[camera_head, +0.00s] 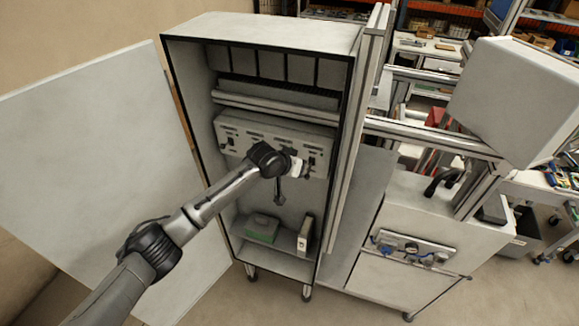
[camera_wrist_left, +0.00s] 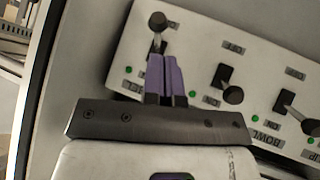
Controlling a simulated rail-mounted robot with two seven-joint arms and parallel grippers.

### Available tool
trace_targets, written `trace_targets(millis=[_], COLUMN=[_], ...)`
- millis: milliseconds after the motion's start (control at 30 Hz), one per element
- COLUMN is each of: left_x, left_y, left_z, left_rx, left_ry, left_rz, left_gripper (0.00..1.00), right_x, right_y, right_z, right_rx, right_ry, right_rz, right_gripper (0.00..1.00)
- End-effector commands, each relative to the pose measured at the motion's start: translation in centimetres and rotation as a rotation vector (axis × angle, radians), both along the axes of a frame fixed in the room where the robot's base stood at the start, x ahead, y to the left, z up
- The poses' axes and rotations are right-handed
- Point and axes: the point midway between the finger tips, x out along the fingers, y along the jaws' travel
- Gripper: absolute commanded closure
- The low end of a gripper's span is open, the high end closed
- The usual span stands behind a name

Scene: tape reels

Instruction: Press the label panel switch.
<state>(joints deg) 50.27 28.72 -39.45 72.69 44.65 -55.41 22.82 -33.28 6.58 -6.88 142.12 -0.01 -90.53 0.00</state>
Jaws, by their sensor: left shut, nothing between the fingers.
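The switch panel (camera_head: 255,128) is a pale box inside the open cabinet, with a row of dark lever switches and small labels. In the left wrist view the panel (camera_wrist_left: 200,50) is tilted and close. My left gripper (camera_wrist_left: 165,60) is shut and empty, its purple fingertips just below or at a round-knobbed lever switch (camera_wrist_left: 158,22). I cannot tell whether they touch. A second switch (camera_wrist_left: 230,88) and a third switch (camera_wrist_left: 292,108) lie to the right. One label near them reads BOWL; I cannot make out a LABEL marking. In the head view my left wrist covers part of the panel.
The cabinet frame (camera_head: 347,130) stands close right of my gripper. A green box (camera_head: 262,228) and a pale upright box (camera_head: 305,234) sit on the lower shelf. The open door (camera_head: 100,165) is at left. Green lamps sit beside the switches.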

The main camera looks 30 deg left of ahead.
Motion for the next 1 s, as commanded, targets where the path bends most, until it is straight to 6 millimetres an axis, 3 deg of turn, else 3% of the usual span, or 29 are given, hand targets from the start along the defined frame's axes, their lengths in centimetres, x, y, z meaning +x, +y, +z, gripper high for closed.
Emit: trace_targets(millis=[333,367,533,1000], left_x=[-1.5,-2.0,-4.4,-9.1], left_y=[2.3,2.3,3.0,4.3], left_z=[2.6,2.0,3.3,6.4], left_rx=[0.000,0.000,0.002,0.000], left_ry=[0.002,-0.001,-0.002,0.000], left_rz=[-0.012,-0.016,-0.015,-0.013], left_gripper=[1.00,1.00,1.00,1.00], right_x=[0.0,0.0,0.0,0.0], right_y=[-0.3,-0.3,-0.3,0.0], right_z=[4.3,3.2,2.1,0.8], right_rx=[-0.010,-0.010,-0.011,0.000], right_ry=[0.001,-0.004,0.000,0.001], right_rz=[0.006,0.007,0.007,0.001], right_gripper=[0.57,0.57,0.57,0.57])
